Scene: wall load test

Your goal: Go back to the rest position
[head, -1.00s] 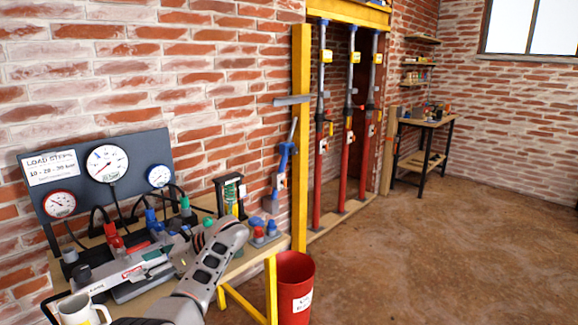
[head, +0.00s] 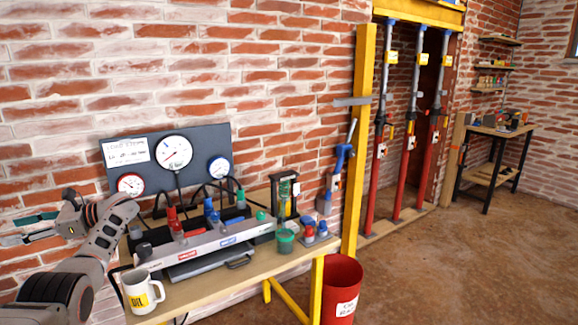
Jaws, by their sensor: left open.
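My left gripper (head: 20,229) is at the left edge of the head view, in front of the brick wall. Its two fingers point left and stand apart, with nothing between them. It is to the left of the bench (head: 262,268) and clear of the things on it. My left arm comes up from the lower left corner and bends over at the wrist. My right gripper is not in view.
A white mug (head: 138,290) stands at the bench's near left corner, close to my left arm. Behind it are a valve manifold (head: 205,241) and a gauge board (head: 203,150). A red bin (head: 341,283) stands beside the bench. The floor to the right is clear.

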